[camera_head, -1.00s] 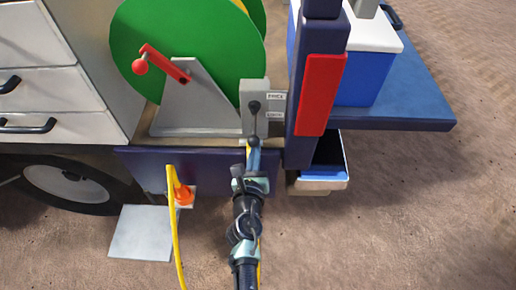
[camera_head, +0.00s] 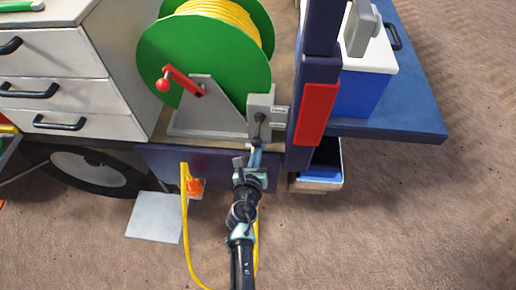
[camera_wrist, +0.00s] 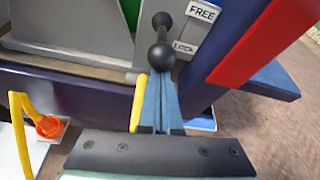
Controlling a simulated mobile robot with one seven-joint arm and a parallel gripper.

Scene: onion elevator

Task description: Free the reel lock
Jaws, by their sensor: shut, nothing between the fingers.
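The reel lock is a grey bracket (camera_head: 256,103) beside the cable reel, with a black lever ending in a ball knob (camera_wrist: 162,54). The lever's pivot is above the knob in the wrist view. The FREE label (camera_wrist: 203,11) is upper right of the knob, and the LOCK label (camera_wrist: 184,47) is right beside it. My gripper (camera_wrist: 160,78) is shut with nothing between its blue fingers. Its tips are directly below the knob, very close; I cannot tell whether they touch. The gripper also shows in the head view (camera_head: 256,152).
The green reel (camera_head: 195,55) with yellow cable and a red crank (camera_head: 183,81) stands at the left. A dark blue post (camera_head: 318,60) with a red panel is close on the right.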

